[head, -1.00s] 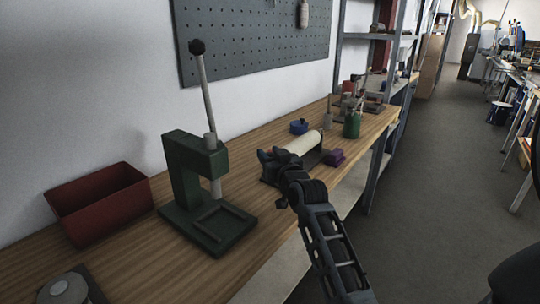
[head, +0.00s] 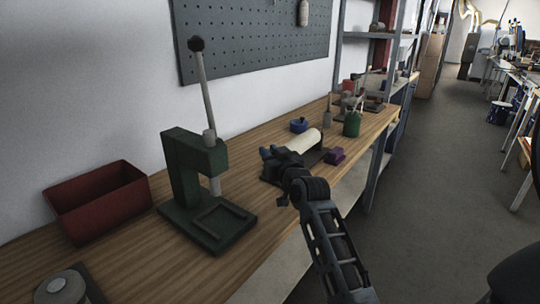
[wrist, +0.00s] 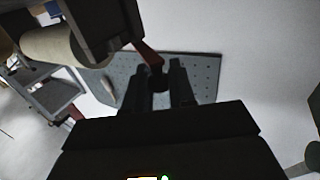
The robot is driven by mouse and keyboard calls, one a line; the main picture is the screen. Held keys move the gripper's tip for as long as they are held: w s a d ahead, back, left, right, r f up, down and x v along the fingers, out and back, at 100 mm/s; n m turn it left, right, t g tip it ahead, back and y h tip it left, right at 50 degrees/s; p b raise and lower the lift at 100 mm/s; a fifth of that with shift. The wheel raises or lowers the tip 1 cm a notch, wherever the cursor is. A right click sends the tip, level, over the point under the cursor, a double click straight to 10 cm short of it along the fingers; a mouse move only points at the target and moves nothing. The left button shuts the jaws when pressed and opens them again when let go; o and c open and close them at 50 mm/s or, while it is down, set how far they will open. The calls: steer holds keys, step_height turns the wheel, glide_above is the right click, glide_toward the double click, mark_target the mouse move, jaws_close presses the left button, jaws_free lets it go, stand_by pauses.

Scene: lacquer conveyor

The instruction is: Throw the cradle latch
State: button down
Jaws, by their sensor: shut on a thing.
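A cradle holds a pale cream roll (head: 304,141) on the bench. In the wrist view the roll (wrist: 62,46) lies at the upper left, beside the dark cradle body (wrist: 100,22). A dark red latch lever (wrist: 147,52) sticks out from the cradle. Its dark end lies between the fingers of my gripper (wrist: 157,76), which is shut on it. In the head view my gripper (head: 268,153) is at the near left end of the cradle, and the lever is hidden behind it.
A green press (head: 183,165) with a tall lever stands left of my gripper. A red bin (head: 95,205) is farther left. The pegboard (head: 255,40) hangs behind.

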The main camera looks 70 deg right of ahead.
steer(key=shift+f+b, duration=0.2)
steer(key=shift+b, duration=0.25)
steer(key=n+t+y+b, duration=0.1)
steer(key=b, duration=0.1)
steer(key=shift+s+d+f+b, duration=0.15)
steer(key=shift+s+b, duration=0.05)
steer(key=shift+b, duration=0.1)
steer(key=n+t+y+b, duration=0.1)
steer(key=b, duration=0.2)
steer(key=s+d+n+t+y+b, duration=0.1)
steer(key=y+b, duration=0.1)
steer(key=b, duration=0.2)
steer(key=shift+s+n+y, duration=0.2)
steer(key=shift+n+y, duration=0.1)
steer(key=n+y+b, duration=0.1)
steer(key=y+b, duration=0.1)
steer(key=s+d+n+t+y+b, duration=0.1)
steer(key=y+b, duration=0.1)
steer(key=shift+d+n, duration=0.15)
steer(key=shift+n, duration=0.25)
steer(key=shift+s+d+r+n+t+y+b, duration=0.25)
steer(key=shift+n+y+b, duration=0.35)
steer(key=shift+y, duration=0.35)
steer(key=shift+s+d+r+n+t+y+b, duration=0.1)
steer(key=shift+d+n+y+b, duration=0.35)
steer(key=shift+y+b, duration=0.4)
steer(key=c, duration=1)
jaws_free()
steer(key=shift+a, duration=0.1)
steer(key=shift+s, duration=0.1)
